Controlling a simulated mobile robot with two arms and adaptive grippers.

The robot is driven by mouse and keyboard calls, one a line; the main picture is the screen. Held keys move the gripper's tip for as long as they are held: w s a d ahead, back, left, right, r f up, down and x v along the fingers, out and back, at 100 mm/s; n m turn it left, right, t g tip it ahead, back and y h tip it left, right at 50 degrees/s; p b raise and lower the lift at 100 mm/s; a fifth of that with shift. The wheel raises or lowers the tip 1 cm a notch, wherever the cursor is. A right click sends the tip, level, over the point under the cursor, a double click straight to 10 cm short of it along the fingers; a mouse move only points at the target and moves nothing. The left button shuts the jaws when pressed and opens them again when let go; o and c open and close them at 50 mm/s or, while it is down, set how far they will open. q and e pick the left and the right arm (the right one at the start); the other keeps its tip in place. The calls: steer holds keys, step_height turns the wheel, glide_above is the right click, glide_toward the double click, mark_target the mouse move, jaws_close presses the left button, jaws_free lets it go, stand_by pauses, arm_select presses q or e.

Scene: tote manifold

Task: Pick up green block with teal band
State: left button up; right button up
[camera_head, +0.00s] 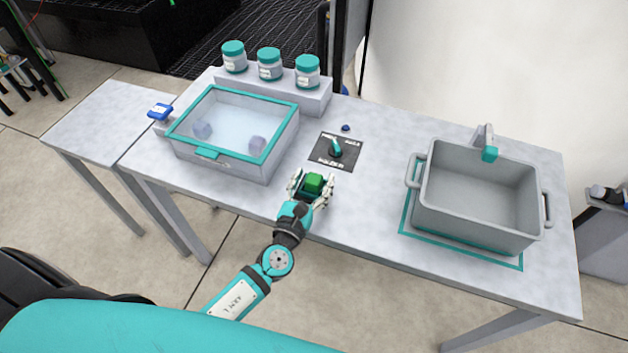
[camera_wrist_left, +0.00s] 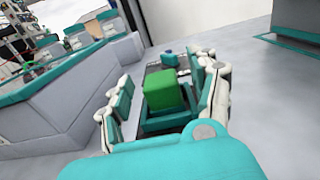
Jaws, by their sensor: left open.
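The green block (camera_head: 314,183) sits near the front edge of the table, between the fingers of my left gripper (camera_head: 312,189). In the left wrist view the green block (camera_wrist_left: 164,91) stands between the two open fingers of the left gripper (camera_wrist_left: 162,98). A gap shows between the block and the left finger; the block is closer to the right finger, and I cannot tell whether they touch. A teal part shows below the green in the wrist view, but I cannot tell whether it is the block's band. My right gripper is not in view.
A clear bin with a teal rim (camera_head: 207,153) stands left of the gripper. A dark panel with a teal lever (camera_head: 336,151) lies just behind it. A grey tote (camera_head: 478,200) stands at the right. Jars (camera_head: 269,64) stand on a back riser. The table between panel and tote is clear.

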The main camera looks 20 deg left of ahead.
arm_select(q)
steer(key=shift+w, duration=0.5)
steer(key=c, duration=1.3)
steer(key=shift+o, duration=0.2)
steer(key=shift+r, duration=0.1)
